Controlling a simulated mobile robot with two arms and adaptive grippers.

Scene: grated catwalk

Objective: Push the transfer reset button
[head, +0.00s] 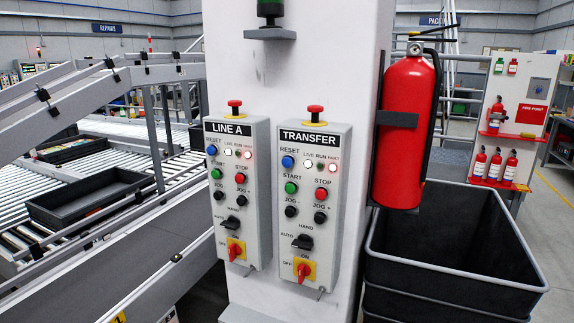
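The grey TRANSFER control box (312,206) is mounted on a white column, to the right of a similar LINE A box (238,190). The blue transfer reset button (288,161) is at its upper left, under the word RESET. A white LIVE lamp (308,163) and a red lit FAULT lamp (333,168) are in the same row. Below are a green START button (291,188) and a red STOP button (321,193). A red mushroom button (316,112) stands on top. Neither of my grippers shows in the head view.
A red fire extinguisher (407,130) hangs on the column just right of the TRANSFER box. A black bin (455,262) stands below it. A roller conveyor with railings (110,195) runs on the left. The front of both boxes is unobstructed.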

